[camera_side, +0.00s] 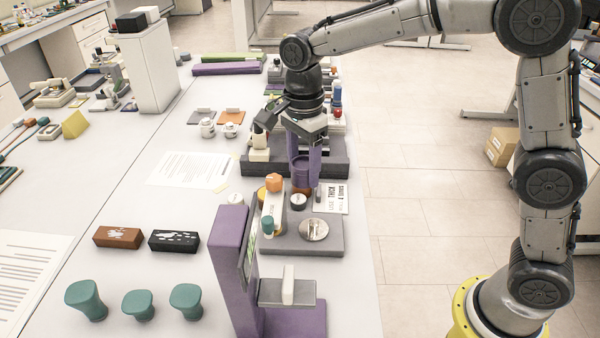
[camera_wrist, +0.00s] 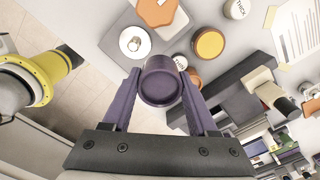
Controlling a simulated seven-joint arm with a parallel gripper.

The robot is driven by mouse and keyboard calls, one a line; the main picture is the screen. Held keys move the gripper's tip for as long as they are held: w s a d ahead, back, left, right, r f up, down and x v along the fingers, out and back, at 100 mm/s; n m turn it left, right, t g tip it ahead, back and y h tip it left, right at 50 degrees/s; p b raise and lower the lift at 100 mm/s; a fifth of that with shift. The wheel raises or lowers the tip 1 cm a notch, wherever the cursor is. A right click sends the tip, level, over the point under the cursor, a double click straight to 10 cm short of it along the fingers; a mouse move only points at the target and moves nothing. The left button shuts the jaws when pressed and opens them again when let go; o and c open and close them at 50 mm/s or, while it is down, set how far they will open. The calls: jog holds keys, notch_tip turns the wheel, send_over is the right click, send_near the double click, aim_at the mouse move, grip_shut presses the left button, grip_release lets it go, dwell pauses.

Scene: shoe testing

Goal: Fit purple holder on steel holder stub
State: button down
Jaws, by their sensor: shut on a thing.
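My gripper (camera_side: 303,178) has purple fingers and is shut on the purple holder (camera_wrist: 160,82), a round cup-like piece. In the wrist view the holder sits between both fingertips (camera_wrist: 160,95), its round face toward the camera. In the side view the holder (camera_side: 302,172) hangs above the bench, partly hidden by the fingers. A shiny round steel piece (camera_side: 313,229) lies on a grey plate (camera_side: 330,246) nearer the side camera. The wrist view shows it with a small raised centre (camera_wrist: 135,43), apart from the holder. I cannot tell for certain that it is the steel holder stub.
A tall purple stand (camera_side: 232,270) rises in front of the plate. A dark grey block (camera_side: 335,160) lies behind. Teal knobs (camera_side: 138,305) stand at front left.

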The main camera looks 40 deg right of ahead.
send_near(314, 221)
jog(key=shift+r+n, duration=0.2)
jog(key=shift+n, duration=0.1)
jog(key=shift+f, duration=0.1)
jog(key=shift+f, duration=2.8)
jog(key=shift+f, duration=1.7)
jog(key=shift+c, duration=0.5)
grip_release()
notch_tip(314, 221, up, 14)
